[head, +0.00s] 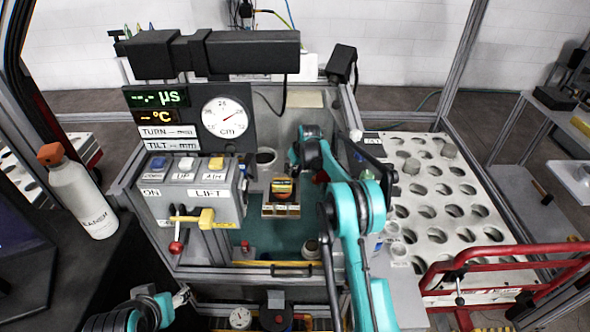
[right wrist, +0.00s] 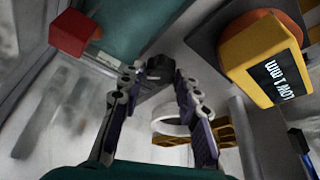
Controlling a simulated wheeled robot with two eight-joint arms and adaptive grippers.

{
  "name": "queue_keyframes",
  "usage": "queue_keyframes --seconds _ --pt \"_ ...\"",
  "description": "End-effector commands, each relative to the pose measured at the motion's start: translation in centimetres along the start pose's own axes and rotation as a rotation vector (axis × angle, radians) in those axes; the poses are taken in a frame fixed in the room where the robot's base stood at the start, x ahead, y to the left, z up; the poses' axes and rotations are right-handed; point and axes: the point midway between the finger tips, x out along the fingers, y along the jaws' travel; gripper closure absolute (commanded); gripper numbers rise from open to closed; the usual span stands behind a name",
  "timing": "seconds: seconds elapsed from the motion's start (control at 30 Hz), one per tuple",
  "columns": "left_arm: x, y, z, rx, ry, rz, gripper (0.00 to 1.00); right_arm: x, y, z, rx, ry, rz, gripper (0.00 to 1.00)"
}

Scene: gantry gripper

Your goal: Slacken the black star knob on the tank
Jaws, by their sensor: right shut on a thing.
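The tank (head: 260,226) with its teal inside is in the middle of the head view, partly covered by my right arm. In the right wrist view my right gripper (right wrist: 159,76) has its two fingers closed in on a small black knob (right wrist: 160,66), which sits between the fingertips. The fingers hide its sides, so its star shape is not clear. In the head view my right arm hides the knob. My left gripper (head: 184,296) is low at the left in the head view, away from the tank; its jaw opening is too small to read.
A yellow block (right wrist: 262,58) with a black label and a red block (right wrist: 84,32) flank the right gripper. A control box (head: 196,196) with a red-knobbed lever stands left of the tank.

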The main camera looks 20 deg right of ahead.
Motion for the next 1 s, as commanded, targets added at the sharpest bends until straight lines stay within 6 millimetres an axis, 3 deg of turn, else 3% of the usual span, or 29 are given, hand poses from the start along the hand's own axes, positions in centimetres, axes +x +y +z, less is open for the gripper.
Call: queue_keyframes --seconds 0.5,1.0 --pt "-1.1 0.0 -0.8 0.000 0.000 0.000 0.47 0.0 0.3 -0.1 -0.407 -0.002 -0.170 0.96" --pt "-1.5 0.0 -1.1 0.000 0.000 0.000 0.47 0.1 0.3 0.0 -0.574 -0.002 -0.238 0.96"
